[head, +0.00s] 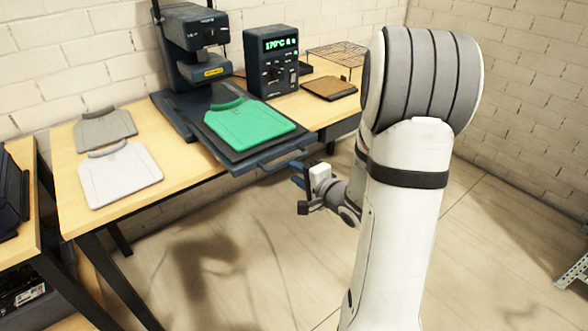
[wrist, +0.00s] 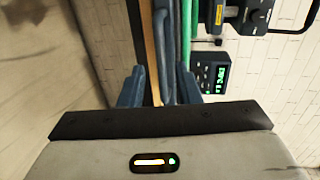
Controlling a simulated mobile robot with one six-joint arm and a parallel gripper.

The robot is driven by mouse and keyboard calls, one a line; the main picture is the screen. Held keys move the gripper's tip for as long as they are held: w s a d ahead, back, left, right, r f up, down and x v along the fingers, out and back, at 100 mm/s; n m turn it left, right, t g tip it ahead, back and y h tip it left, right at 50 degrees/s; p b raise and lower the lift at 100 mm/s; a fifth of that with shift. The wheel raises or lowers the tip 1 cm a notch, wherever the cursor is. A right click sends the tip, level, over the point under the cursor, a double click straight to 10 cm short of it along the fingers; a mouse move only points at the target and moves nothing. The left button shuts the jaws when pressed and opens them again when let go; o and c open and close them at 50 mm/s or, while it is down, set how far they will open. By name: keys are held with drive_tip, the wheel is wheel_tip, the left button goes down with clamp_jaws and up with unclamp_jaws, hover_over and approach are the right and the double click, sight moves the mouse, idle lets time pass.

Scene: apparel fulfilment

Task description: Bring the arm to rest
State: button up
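My gripper (head: 301,194) is in front of the heat press, just below and right of the handle bar (head: 282,160) of its pulled-out lower platen. In the wrist view my gripper (wrist: 161,88) has its two blue fingers spread apart. The blue handle (wrist: 165,55) shows between and beyond them, and nothing appears gripped. My white and grey arm stands bent at the right of the head view and covers part of the scene. A green shirt (head: 248,124) lies flat on the platen (head: 215,150).
The heat press (head: 196,45) is raised, beside a control box (head: 272,62) with a lit green display. A grey shirt (head: 106,127) and a white shirt (head: 120,175) lie on the table (head: 180,182). A brown pad (head: 329,88) and wire rack (head: 337,54) are behind. Floor in front is clear.

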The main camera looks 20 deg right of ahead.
drive_tip(key=s+r+n+g+h+p, duration=0.5)
drive_tip(key=r+n+h+p, duration=0.15)
drive_tip(key=r, duration=0.25)
drive_tip(key=s+a+r+n+g+y+p, duration=0.1)
drive_tip(key=s+a+r+n+g+p, duration=0.1)
drive_tip(key=s, duration=0.7)
drive_tip(key=s+a+r+n+g+p, duration=0.1)
drive_tip(key=s+a+r+n+g, duration=0.3)
drive_tip(key=s, duration=0.5)
drive_tip(key=a+n+g, duration=0.1)
drive_tip(key=a+n, duration=0.1)
drive_tip(key=shift+a+r+y+p, duration=0.35)
drive_tip(key=shift+a+r, duration=0.05)
